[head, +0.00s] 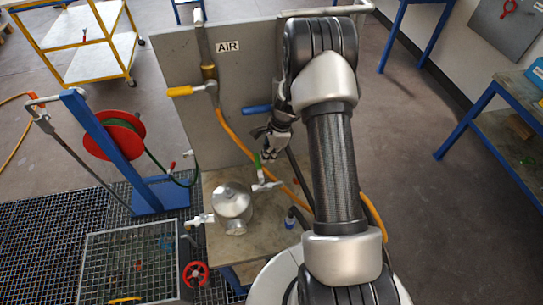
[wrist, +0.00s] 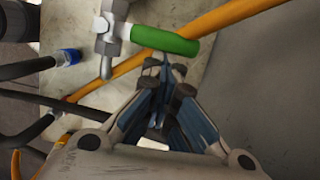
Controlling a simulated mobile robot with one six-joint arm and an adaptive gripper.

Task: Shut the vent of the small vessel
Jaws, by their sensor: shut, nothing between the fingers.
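The small vessel (head: 232,203) is a silver, domed, flanged pot standing on the bench. To its right is a small metal valve (head: 264,184) with a green lever (head: 257,161); I take this for the vent. In the wrist view the green lever (wrist: 165,40) lies sideways, pointing right from the valve body (wrist: 112,30). My gripper (wrist: 166,65) is shut and empty, its fingertips close beside the lever's lower edge in that view; I cannot tell if they touch. In the head view my gripper (head: 268,143) is just behind and above the lever.
An orange hose (head: 252,153) runs past the valve. Behind stands a grey panel (head: 240,90) marked AIR, with yellow (head: 180,91) and blue (head: 257,110) handles. Another valve (head: 198,220) is left of the vessel. A red handwheel (head: 196,274) is in front.

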